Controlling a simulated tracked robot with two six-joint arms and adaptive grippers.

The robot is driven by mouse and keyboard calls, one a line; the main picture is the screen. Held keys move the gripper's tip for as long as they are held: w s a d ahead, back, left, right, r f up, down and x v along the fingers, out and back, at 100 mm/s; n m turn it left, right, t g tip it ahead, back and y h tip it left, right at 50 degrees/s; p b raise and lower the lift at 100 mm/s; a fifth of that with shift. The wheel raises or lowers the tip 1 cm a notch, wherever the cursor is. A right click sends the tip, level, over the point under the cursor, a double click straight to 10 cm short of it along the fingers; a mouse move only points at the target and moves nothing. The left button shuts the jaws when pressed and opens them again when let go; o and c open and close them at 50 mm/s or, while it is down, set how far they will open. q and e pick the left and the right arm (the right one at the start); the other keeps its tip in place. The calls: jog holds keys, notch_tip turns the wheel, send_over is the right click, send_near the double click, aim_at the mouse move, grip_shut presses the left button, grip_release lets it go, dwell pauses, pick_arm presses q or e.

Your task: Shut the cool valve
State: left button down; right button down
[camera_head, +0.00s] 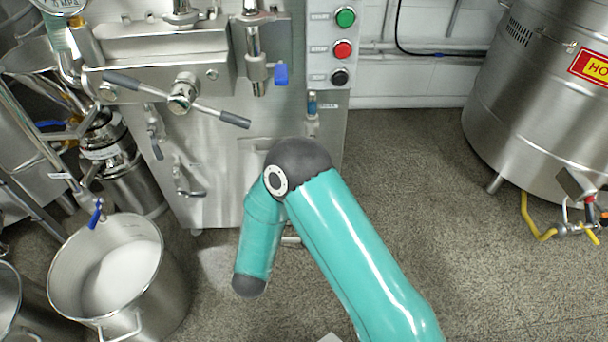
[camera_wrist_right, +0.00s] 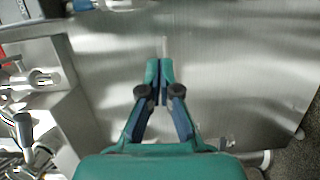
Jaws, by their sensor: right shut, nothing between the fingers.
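I cannot tell by label which valve is the cool valve; several have blue handles. One blue handle (camera_head: 281,74) is on a steel fitting at the front of the mill, and a small blue-topped valve (camera_head: 312,104) sits below the button panel. Another blue lever (camera_head: 96,213) hangs above the pot at the lower left. My right gripper (camera_wrist_right: 159,70) is shut and empty in the right wrist view, in front of a steel panel. A blue part on a silver fitting (camera_wrist_right: 84,5) shows at that view's top edge. My left gripper is not in view.
My right arm crosses the head view's middle and hides part of the mill's lower front. The mill cabinet (camera_head: 215,190) has a long two-armed lever (camera_head: 184,95). A steel pot (camera_head: 165,290) stands lower left, a large tank (camera_head: 530,110) right. Floor (camera_head: 420,200) between is clear.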

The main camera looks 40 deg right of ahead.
jog(key=shift+r, duration=0.1)
jog(key=w+d+b, duration=0.4)
jog(key=w+d, duration=0.1)
jog(key=d, duration=0.5)
jog(key=shift+d+f, duration=0.2)
jog(key=shift+d, duration=0.05)
dwell(0.3)
